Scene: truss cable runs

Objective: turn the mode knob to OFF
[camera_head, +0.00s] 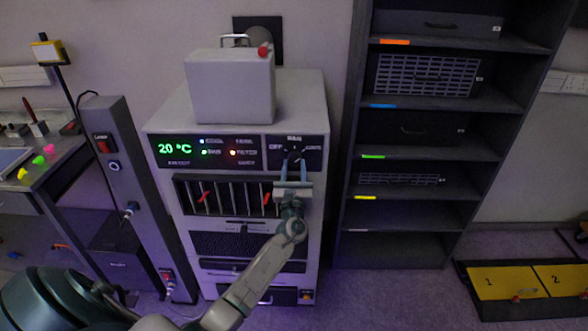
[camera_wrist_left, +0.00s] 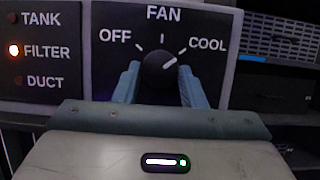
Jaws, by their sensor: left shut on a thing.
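The mode knob (camera_head: 293,154) is a round black dial on the dark panel at the upper right of the grey cabinet's front. In the left wrist view the knob (camera_wrist_left: 160,66) shows a short white pointer mark aimed up and right, toward COOL. The OFF label (camera_wrist_left: 115,36) is at upper left, FAN (camera_wrist_left: 163,12) at the top and COOL (camera_wrist_left: 207,44) at upper right. My left gripper (camera_head: 293,171) is shut on the knob. Its blue fingers (camera_wrist_left: 160,82) stand on the left and right sides of the knob. My right gripper is not in view.
The cabinet's green display (camera_head: 173,149) reads 20 °C. The FILTER light (camera_wrist_left: 14,50) glows orange. A slotted rack with red levers (camera_head: 204,197) sits below the panel. A grey case (camera_head: 230,88) stands on top. Dark shelves (camera_head: 430,158) stand at right.

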